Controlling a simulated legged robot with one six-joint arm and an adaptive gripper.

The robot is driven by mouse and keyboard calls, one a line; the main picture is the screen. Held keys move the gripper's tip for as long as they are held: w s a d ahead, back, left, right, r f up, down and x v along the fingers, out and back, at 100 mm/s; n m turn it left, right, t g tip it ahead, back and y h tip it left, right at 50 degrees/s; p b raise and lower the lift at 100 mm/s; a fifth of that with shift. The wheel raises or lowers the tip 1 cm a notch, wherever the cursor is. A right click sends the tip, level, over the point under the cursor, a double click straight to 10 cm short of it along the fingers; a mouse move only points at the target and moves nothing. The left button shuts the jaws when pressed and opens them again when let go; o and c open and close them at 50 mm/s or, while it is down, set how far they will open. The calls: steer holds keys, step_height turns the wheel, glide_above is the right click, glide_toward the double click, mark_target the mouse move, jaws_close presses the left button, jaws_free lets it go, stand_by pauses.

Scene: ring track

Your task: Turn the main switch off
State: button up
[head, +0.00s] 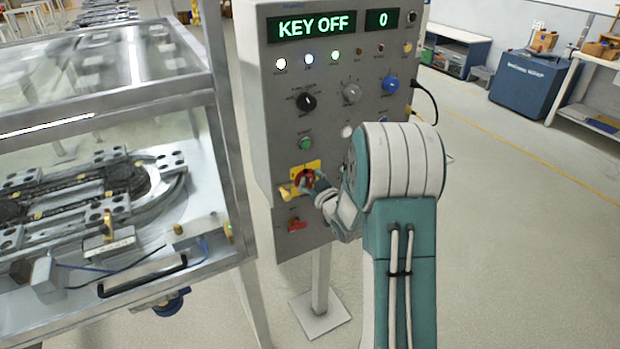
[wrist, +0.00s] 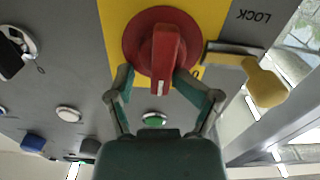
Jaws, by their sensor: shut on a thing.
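The main switch (wrist: 166,50) is a red rotary knob with a raised grip bar on a yellow plate (wrist: 110,20). In the wrist view the bar stands nearly upright, with a white mark at its lower end. My gripper (wrist: 155,80) has one finger on each side of the bar and is shut on it. In the head view the switch (head: 308,177) is partly hidden behind my gripper (head: 316,188). The display (head: 318,25) on the grey panel reads "KEY OFF" and "0".
A glass-walled case (head: 100,190) with a ring track stands close on the left. Floor on the right is clear.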

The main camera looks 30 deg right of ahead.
steer(key=shift+a+r, duration=0.15)
steer(key=shift+a, duration=0.05)
steer(key=s, duration=1.2)
steer(key=shift+s+d, duration=0.2)
steer(key=shift+d, duration=0.05)
stand_by(1.0)
stand_by(0.4)
step_height(320, 180, up, 10)
stand_by(0.4)
